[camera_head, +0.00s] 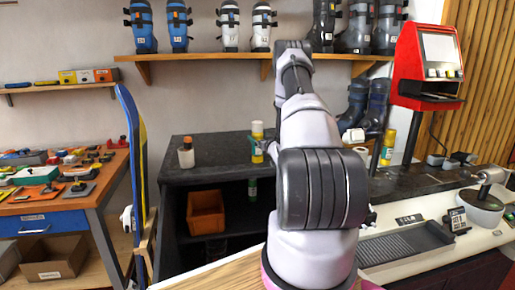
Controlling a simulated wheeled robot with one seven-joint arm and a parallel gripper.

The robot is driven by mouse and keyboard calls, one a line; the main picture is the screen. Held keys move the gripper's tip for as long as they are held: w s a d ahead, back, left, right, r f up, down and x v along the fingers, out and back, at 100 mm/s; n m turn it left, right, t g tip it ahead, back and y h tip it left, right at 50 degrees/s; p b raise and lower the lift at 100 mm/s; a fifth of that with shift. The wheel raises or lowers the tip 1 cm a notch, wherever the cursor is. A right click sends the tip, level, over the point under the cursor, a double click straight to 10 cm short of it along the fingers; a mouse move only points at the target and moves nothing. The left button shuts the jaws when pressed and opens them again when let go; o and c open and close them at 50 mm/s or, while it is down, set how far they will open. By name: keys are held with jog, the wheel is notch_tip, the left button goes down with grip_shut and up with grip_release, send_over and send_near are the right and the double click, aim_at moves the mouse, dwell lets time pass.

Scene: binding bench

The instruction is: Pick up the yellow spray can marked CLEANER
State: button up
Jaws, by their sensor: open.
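A spray can (257,130) with a pale yellow cap stands upright on the dark bench top, just left of my arm. Its lower body shows yellow, and its label is too small to read. My gripper (260,146) is mostly hidden behind my own arm. A small teal and grey part of it shows beside the can, and it is open. I cannot tell whether it touches the can. Another yellow can (388,148) stands upright to the right, beside the red machine's post, and its marking is also unreadable.
A white bottle with an orange-brown cap (186,155) stands left on the dark bench (215,172). Bench top between bottle and can is clear. A red machine (425,65) rises at right.

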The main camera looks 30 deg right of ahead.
jog(key=shift+w+d, duration=0.15)
jog(key=shift+w, duration=1.2)
grip_shut()
jog(key=shift+r, duration=0.1)
